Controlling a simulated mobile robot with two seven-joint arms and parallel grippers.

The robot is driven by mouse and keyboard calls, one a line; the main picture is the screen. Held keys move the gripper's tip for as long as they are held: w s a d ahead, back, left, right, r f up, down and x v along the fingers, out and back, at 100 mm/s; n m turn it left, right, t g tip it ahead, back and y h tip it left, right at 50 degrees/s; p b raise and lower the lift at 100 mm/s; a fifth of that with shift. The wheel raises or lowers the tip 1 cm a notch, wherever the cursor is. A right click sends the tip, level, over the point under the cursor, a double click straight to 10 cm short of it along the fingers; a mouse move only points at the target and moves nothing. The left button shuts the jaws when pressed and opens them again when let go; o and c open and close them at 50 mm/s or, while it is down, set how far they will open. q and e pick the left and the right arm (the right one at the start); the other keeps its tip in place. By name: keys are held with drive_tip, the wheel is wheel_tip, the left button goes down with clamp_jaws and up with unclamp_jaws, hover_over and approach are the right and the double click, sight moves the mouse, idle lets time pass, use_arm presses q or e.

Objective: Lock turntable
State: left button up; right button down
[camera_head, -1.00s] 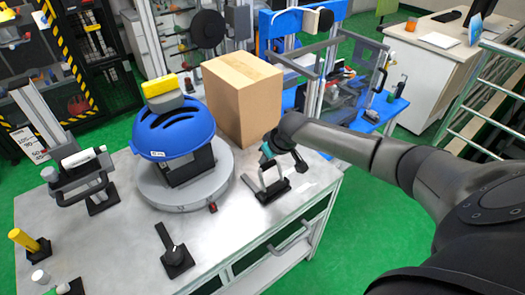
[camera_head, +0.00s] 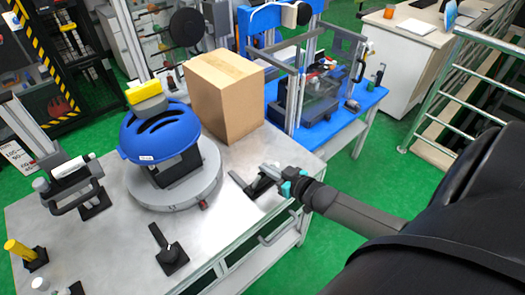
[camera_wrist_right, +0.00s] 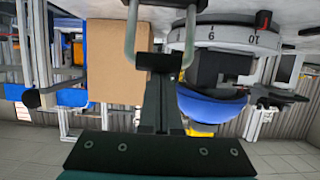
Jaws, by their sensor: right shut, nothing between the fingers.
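The turntable (camera_head: 208,190) is a grey round disc on the metal workbench, with a blue helmet (camera_head: 150,135) on a black block on top. A small red part (camera_head: 203,204) sits at its front right rim. In the right wrist view, which is upside down, the turntable's number scale (camera_wrist_right: 225,38) and a red marker (camera_wrist_right: 262,20) show. My right gripper (camera_head: 268,172) is right of the turntable, shut and empty, beside a grey bracket on a black base (camera_head: 240,183) that it partly hides. My left gripper is not in view.
A cardboard box (camera_head: 225,95) stands behind the turntable. A black lever (camera_head: 168,250) is at the bench front. A clamp stand (camera_head: 78,185) and yellow-handled part (camera_head: 22,252) are at left. A blue table (camera_head: 345,115) with a machine stands at back right.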

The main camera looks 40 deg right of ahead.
drive_tip(key=shift+s+f+t+b, duration=0.3)
drive_tip(key=shift+s+f, duration=0.2)
drive_tip(key=shift+s, duration=0.25)
drive_tip(key=shift+s+f+t+b, duration=0.25)
drive_tip(key=shift+s+f, duration=0.2)
drive_tip(key=shift+s, duration=0.25)
drive_tip(key=w+r+p, duration=0.3)
drive_tip(key=shift+a+r, duration=0.1)
drive_tip(key=shift+r, duration=0.15)
drive_tip(key=p+v, duration=0.1)
drive_tip(key=v, duration=0.9)
drive_tip(key=shift+f, duration=0.35)
